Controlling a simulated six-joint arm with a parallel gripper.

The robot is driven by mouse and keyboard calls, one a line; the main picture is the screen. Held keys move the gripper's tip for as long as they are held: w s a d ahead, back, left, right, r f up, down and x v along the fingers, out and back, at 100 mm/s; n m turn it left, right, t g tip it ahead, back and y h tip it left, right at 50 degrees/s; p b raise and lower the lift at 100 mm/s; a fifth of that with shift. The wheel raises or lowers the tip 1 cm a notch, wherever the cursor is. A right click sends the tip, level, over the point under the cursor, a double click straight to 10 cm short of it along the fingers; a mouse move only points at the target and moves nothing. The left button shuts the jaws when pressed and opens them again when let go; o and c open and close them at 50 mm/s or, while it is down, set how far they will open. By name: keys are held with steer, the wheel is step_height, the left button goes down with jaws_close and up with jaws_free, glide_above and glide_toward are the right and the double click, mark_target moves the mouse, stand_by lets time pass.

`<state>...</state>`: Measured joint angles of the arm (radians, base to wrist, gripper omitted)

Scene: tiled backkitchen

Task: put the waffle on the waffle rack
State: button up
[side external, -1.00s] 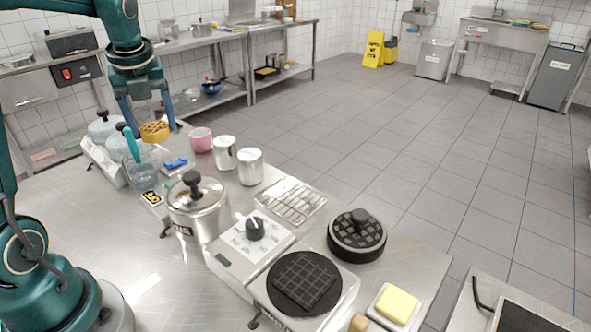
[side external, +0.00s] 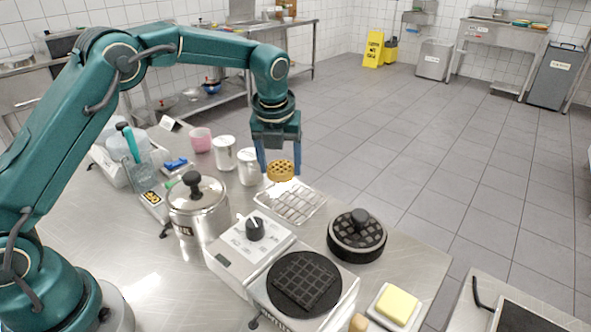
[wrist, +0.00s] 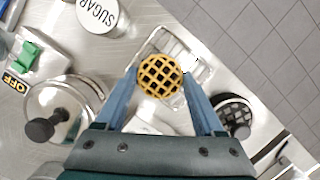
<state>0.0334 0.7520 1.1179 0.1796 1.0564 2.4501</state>
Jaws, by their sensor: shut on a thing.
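A round golden waffle (side external: 281,171) is held between the blue fingers of my gripper (side external: 279,168). In the wrist view the waffle (wrist: 160,77) sits between the fingertips (wrist: 160,82), with a finger on each side. The waffle rack (side external: 291,202) is a wire rack on the steel table, behind the waffle iron. The waffle is above the rack's far left part, apart from it in the side view. In the wrist view the rack (wrist: 172,42) shows partly behind the waffle.
A butter dish (side external: 397,305) is at the front right.

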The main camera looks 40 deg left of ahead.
mark_target(290, 180)
steer(key=shift+w+d+f, duration=0.2)
steer(key=shift+d+f, duration=0.1)
steer(key=shift+d, duration=0.15)
steer(key=shift+w+d+f, duration=0.2)
steer(key=shift+d+f, duration=0.05)
steer(key=shift+d, duration=0.15)
steer(key=shift+f, duration=2.05)
steer(key=shift+f, duration=0.1)
steer(key=o, duration=1.5)
